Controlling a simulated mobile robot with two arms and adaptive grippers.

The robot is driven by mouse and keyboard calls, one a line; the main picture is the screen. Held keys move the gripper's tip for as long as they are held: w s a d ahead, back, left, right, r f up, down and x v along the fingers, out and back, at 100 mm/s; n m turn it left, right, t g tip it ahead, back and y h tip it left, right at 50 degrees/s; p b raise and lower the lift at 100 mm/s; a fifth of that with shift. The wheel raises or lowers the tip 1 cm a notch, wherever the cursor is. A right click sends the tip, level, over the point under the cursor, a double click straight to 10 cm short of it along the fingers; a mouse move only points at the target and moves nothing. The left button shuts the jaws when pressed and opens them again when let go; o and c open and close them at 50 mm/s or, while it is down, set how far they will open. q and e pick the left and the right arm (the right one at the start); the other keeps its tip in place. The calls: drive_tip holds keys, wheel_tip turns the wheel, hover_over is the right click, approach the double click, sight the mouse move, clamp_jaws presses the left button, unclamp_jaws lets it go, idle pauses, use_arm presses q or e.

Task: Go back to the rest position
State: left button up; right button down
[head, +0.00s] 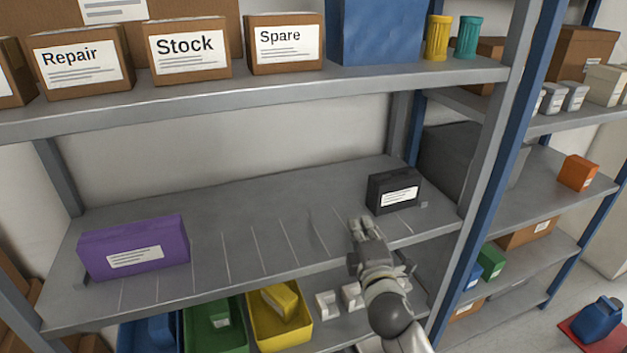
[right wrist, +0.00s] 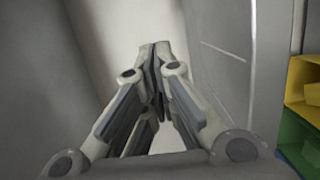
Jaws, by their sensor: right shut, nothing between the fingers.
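My right gripper (head: 366,232) is in front of the middle shelf (head: 270,235), to the right of its centre in the head view. In the right wrist view its fingers (right wrist: 155,60) meet at the tips, with nothing between them. A black box with a white label (head: 394,190) stands on the shelf just beyond and to the right of the gripper, apart from it. A purple box (head: 133,247) stands at the shelf's left end. My left gripper is not in view.
The upper shelf holds boxes marked Repair (head: 82,67), Stock (head: 189,55) and Spare (head: 285,43). Below are a blue bin, a green bin (head: 215,325) and a yellow bin (head: 279,314). A blue-and-grey post (head: 497,180) stands right of my arm. The middle of the shelf is bare.

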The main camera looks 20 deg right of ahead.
drive_tip(key=s+a+f+m+g+y, duration=0.1)
drive_tip(key=s+a+f+m+g, duration=0.1)
drive_tip(key=s+f+m+g, duration=0.85)
drive_tip(key=s+a+f+m+g+y, duration=0.1)
drive_tip(key=s+a+f, duration=0.15)
drive_tip(key=s, duration=0.45)
drive_tip(key=s+a+f+m+g+y, duration=0.1)
drive_tip(key=s+a+f, duration=0.15)
drive_tip(key=s, duration=0.55)
drive_tip(key=s+a+f+m+g+y, duration=0.1)
drive_tip(key=s+f+g, duration=0.1)
drive_tip(key=s+f, duration=0.35)
wheel_tip(320, 180, down, 23)
drive_tip(key=s, duration=0.2)
drive_tip(key=s+d+f+g, duration=0.2)
drive_tip(key=s+d+f, duration=0.1)
drive_tip(key=s+f, duration=1.4)
drive_tip(key=shift+s+f, duration=0.25)
drive_tip(key=shift+f, duration=0.15)
